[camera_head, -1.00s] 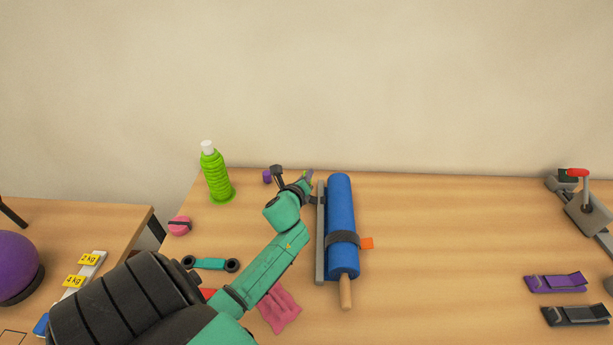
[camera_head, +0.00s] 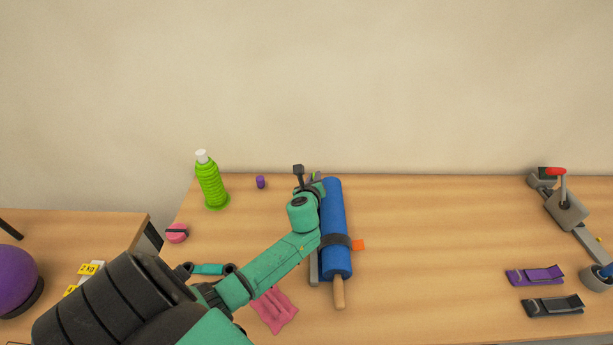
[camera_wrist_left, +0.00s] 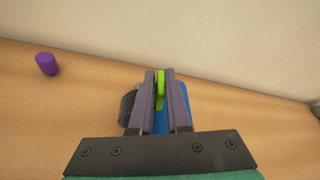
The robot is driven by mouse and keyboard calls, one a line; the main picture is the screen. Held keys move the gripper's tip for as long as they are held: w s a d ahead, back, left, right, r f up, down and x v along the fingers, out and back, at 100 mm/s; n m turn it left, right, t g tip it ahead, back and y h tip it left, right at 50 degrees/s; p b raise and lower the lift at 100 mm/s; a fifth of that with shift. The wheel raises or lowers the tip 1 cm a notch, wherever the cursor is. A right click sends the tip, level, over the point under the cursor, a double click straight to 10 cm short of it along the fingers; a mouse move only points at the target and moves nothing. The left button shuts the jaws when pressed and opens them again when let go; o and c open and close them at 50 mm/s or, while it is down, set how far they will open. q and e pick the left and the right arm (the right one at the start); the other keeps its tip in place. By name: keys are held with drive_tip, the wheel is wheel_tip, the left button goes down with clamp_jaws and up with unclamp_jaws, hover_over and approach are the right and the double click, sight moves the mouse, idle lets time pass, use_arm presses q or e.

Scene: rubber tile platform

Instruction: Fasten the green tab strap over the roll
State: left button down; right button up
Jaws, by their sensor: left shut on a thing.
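The blue roll (camera_head: 335,215) lies lengthwise on the table with a wooden handle at its near end, against a grey bar (camera_head: 314,268). A dark strap with an orange tab (camera_head: 358,245) crosses over its near part. My left gripper (camera_head: 318,182) is at the roll's far end, on its left side. In the left wrist view, its fingers (camera_wrist_left: 160,100) are shut on the green tab (camera_wrist_left: 160,84), with the blue roll behind and a dark strap curl (camera_wrist_left: 128,108) on the left. Most of the green tab strap is hidden. My right gripper is not in view.
A green bottle (camera_head: 211,184), a purple cylinder (camera_head: 261,182) and a pink round item (camera_head: 177,233) stand on the left. A pink cloth (camera_head: 274,310) lies near my arm. Straps (camera_head: 536,276) and a red-handled clamp (camera_head: 566,206) are on the right. The table between is clear.

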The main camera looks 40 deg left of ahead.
use_arm(q)
drive_tip(key=shift+w+d, duration=0.6)
drive_tip(key=shift+d, duration=0.45)
drive_tip(key=c, duration=1)
unclamp_jaws()
drive_tip(key=shift+o, duration=0.2)
